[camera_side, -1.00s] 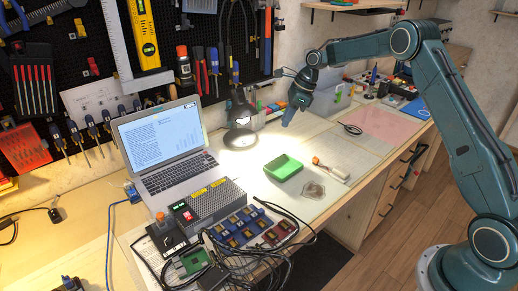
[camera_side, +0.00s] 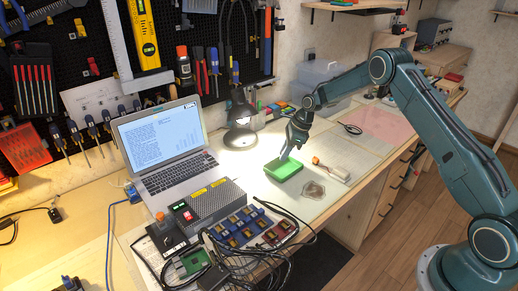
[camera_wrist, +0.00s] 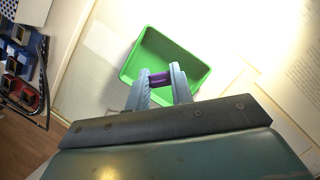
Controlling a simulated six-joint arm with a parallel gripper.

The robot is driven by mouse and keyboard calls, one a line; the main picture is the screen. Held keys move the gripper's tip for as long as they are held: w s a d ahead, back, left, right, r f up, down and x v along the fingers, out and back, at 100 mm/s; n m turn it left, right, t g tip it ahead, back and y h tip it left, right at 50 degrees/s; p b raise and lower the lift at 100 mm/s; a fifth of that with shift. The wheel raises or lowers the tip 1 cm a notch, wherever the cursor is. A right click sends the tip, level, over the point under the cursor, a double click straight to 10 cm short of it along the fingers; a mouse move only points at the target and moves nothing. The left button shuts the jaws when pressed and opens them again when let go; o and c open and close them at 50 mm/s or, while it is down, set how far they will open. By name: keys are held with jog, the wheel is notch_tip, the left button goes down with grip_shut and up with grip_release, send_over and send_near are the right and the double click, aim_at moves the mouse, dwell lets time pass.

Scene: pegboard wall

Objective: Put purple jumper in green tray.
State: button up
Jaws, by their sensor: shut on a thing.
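The purple jumper (camera_wrist: 160,79) is a small purple piece held between the two fingertips of my gripper (camera_wrist: 160,82) in the wrist view. In that view it is in front of the open interior of the green tray (camera_wrist: 135,64). In the side view my gripper (camera_side: 285,156) points down at the green tray (camera_side: 285,174), with its fingertips at the tray's far part. The jumper is too small to make out there. I cannot tell whether it touches the tray floor.
A desk lamp (camera_side: 240,138) stands behind the tray, and a laptop (camera_side: 165,150) is to its left. A white tool with an orange end (camera_side: 331,170) lies just right of the tray. Cables and electronics crowd the front left.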

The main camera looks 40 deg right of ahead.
aim_at(280, 169)
jog(key=shift+f, duration=0.1)
jog(key=shift+f, duration=2)
jog(key=shift+f, duration=0.1)
jog(key=o, duration=0.9)
jog(key=shift+o, duration=0.2)
jog(key=v, duration=1.2)
